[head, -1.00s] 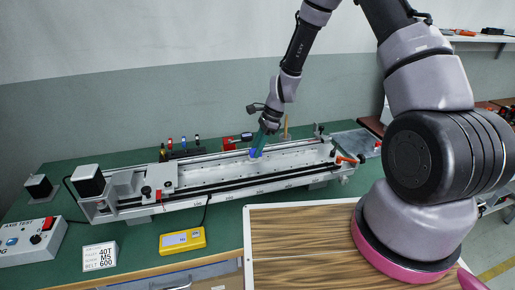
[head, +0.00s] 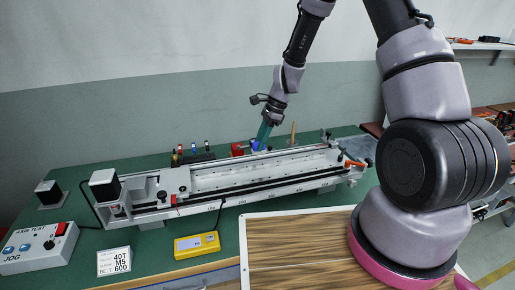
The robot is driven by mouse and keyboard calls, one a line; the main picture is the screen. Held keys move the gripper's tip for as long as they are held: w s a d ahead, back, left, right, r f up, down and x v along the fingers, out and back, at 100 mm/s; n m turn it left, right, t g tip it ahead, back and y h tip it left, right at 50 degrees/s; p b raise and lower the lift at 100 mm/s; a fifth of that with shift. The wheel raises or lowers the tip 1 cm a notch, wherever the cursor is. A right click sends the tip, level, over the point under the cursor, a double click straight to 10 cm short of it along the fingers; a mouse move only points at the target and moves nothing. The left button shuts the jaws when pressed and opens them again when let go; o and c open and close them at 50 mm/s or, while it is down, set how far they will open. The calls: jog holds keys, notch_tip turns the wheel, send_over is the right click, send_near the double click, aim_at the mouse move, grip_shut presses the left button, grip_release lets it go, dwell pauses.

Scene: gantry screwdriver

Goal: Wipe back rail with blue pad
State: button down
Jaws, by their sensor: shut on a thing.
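The gantry (head: 235,186) lies across the green bench, a long pale frame with a dark front rail. Its back rail (head: 215,162) runs along the far side. My gripper (head: 264,137) is over the far side of the gantry, right of its middle, with teal fingers pointing down. It is shut on the blue pad (head: 257,146), of which only a small blue part shows between and below the fingers. The pad is at or just above the back rail; I cannot tell whether it touches.
Small coloured bottles in a dark rack (head: 192,157) and a red item (head: 238,149) stand behind the gantry. A yellow meter (head: 197,245), a label card (head: 115,260) and a jog box (head: 38,248) lie in front. A wood-topped board (head: 300,250) is at front right.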

jog(key=shift+r, duration=1.25)
